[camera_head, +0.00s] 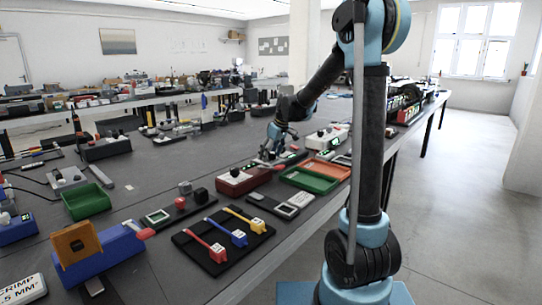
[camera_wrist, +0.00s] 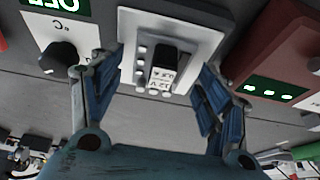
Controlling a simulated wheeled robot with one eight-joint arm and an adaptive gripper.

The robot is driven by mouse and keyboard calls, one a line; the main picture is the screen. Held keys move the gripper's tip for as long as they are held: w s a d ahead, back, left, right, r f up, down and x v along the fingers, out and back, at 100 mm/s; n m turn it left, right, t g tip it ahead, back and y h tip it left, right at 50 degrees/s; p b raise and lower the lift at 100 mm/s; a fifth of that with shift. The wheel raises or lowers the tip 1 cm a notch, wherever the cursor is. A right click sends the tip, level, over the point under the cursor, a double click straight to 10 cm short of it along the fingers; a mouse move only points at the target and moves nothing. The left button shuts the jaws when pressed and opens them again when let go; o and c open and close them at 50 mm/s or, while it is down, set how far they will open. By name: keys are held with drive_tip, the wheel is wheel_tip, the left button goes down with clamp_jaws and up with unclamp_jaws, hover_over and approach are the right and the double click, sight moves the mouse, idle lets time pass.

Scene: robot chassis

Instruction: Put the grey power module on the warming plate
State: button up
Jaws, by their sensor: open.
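In the wrist view a dark block with a white printed label (camera_wrist: 164,72) sits on a light grey plate (camera_wrist: 198,42) with several white studs at its side. It may be the grey power module; the label is too small to read surely. My gripper (camera_wrist: 150,95) is open, with its blue fingers apart on either side of the block and nothing held. In the head view my gripper (camera_head: 270,152) is low over the bench, and the block cannot be made out. A panel with a black knob, a °C mark and a green display (camera_wrist: 62,40) may belong to the warming plate; no heating surface is clear.
A red box with green displays (camera_wrist: 275,70) stands close right of my gripper in the wrist view. The head view shows an orange tray (camera_head: 330,168), a green tray (camera_head: 308,180) and a red box (camera_head: 240,180) nearby. Coloured connectors lie on a black mat (camera_head: 222,240).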

drive_tip(key=v, duration=1.2)
drive_tip(key=shift+d, duration=0.15)
